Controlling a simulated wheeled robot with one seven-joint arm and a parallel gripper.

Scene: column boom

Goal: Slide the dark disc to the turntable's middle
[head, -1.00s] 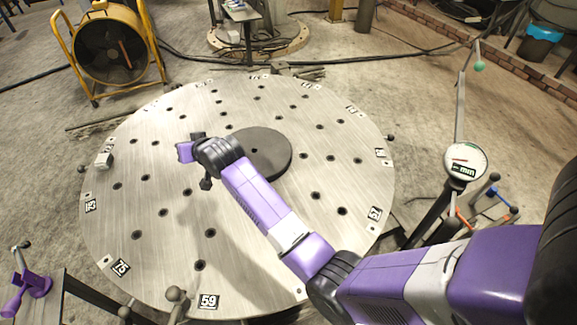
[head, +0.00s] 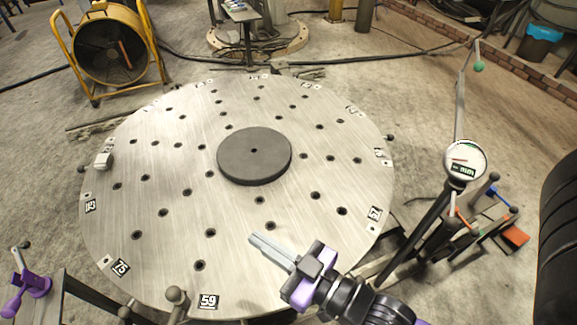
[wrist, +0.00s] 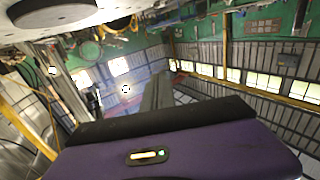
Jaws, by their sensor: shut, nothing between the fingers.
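The dark disc (head: 254,158) lies flat on the large round metal turntable (head: 160,205), with a small hole at its centre. In the head view it sits a little above and right of the turntable's middle. My gripper (head: 254,238) is shut and empty, below the disc and apart from it, with its fingers pointing up-left over the turntable's lower right part. In the wrist view the disc (wrist: 52,14) shows upside down at the top left, and the shut fingers (wrist: 157,92) point away into the room.
A dial gauge (head: 465,160) on a stand is right of the turntable. A yellow-framed fan (head: 108,48) stands at the back left. The turntable has several holes and numbered rim labels; its surface around the disc is clear.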

